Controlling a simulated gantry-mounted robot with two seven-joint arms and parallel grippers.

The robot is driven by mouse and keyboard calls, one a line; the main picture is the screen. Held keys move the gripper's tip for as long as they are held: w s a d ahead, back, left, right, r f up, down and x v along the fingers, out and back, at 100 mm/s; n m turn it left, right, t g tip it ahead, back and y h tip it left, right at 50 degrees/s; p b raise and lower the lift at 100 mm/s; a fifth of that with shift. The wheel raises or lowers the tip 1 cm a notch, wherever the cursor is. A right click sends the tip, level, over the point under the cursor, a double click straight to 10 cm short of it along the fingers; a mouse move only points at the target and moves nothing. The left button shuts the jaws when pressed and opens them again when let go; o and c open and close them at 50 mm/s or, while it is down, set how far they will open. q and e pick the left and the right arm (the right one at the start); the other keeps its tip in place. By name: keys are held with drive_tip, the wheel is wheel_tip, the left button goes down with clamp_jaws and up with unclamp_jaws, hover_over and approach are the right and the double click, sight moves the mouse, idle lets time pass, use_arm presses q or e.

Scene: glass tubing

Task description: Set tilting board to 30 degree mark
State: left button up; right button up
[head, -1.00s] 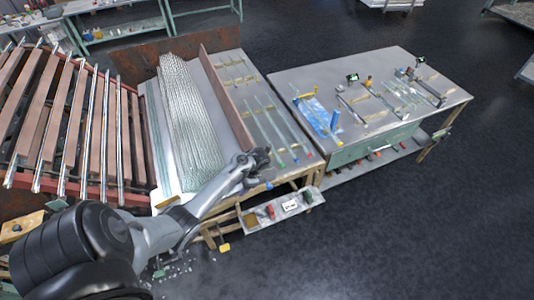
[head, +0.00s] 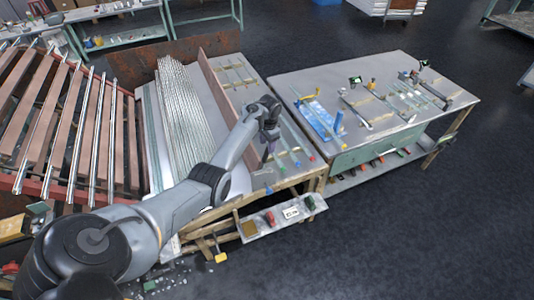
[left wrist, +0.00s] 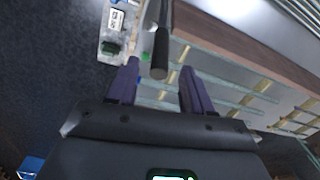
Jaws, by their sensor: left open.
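A long brown board (head: 227,98) stands on edge along the left table, beside glass tubes. I cannot tell if it is the tilting board, and no degree mark is readable. My left gripper (head: 270,143) is over the tubes to the right of this board, with its jaws apart. In the left wrist view, a dark round handle (left wrist: 160,66) on a grey rod appears between or just beyond the open fingers (left wrist: 158,84). I cannot tell whether they touch it. The gripper hides this spot in the head view. My right gripper is out of view.
A tray (head: 258,229) with small items hangs at the table's front edge. The right table (head: 300,78) holds a blue fixture (head: 321,119) and several tools. Bundled glass tubing (head: 181,110) lies left of the board.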

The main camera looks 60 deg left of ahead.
use_arm(q)
drive_tip(key=shift+a+f+b, duration=0.2)
drive_tip(key=shift+f+b, duration=0.4)
drive_tip(key=shift+f, duration=2.25)
drive_tip(key=shift+c, duration=0.4)
clamp_jaws()
